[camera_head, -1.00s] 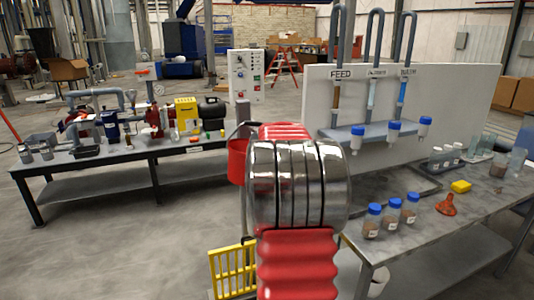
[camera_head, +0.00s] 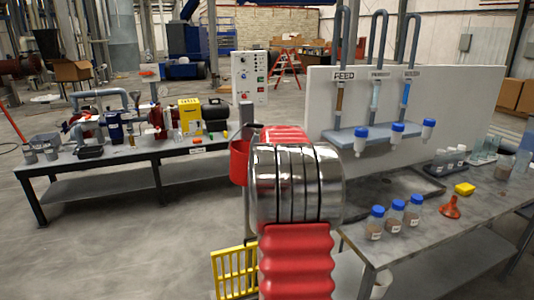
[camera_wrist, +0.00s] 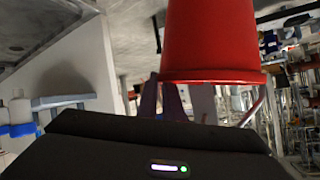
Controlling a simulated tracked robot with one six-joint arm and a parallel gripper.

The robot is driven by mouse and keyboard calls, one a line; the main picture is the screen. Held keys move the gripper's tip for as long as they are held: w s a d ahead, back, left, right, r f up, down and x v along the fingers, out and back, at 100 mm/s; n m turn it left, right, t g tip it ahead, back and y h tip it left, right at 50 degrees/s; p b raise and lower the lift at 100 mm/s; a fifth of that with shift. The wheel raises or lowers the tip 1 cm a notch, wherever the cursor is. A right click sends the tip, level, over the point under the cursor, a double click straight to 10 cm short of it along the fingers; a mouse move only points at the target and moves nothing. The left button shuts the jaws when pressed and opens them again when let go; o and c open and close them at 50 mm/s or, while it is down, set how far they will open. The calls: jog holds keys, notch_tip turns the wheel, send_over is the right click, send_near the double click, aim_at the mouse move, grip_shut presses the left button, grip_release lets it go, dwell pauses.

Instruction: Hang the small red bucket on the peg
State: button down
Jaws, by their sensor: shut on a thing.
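The small red bucket (camera_head: 239,162) shows in the head view just left of my arm, which hides its right part. In the wrist view the bucket (camera_wrist: 210,40) fills the top middle, with its rim toward the camera housing and part of a thin handle at the rim's right. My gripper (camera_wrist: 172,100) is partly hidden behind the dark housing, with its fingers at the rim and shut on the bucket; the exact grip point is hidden. In the head view my arm hides the gripper. I cannot make out the peg clearly in either view.
A control panel (camera_head: 248,78) stands behind the bucket, with a grey post (camera_head: 248,215) below. A bench with pumps (camera_head: 110,165) is at left. The right bench (camera_head: 400,245) carries bottles, an orange funnel (camera_head: 450,207) and a white board (camera_head: 460,110). A yellow rack (camera_head: 236,270) is low in front.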

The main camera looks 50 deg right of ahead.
jog(key=shift+f, duration=0.2)
jog(key=c, duration=1.8)
grip_release()
jog(key=shift+c, duration=0.2)
jog(key=shift+s+a+r, duration=0.1)
jog(key=v, duration=1.3)
jog(key=shift+a+r, duration=0.15)
jog(key=shift+r, duration=0.05)
jog(key=shift+s, duration=0.1)
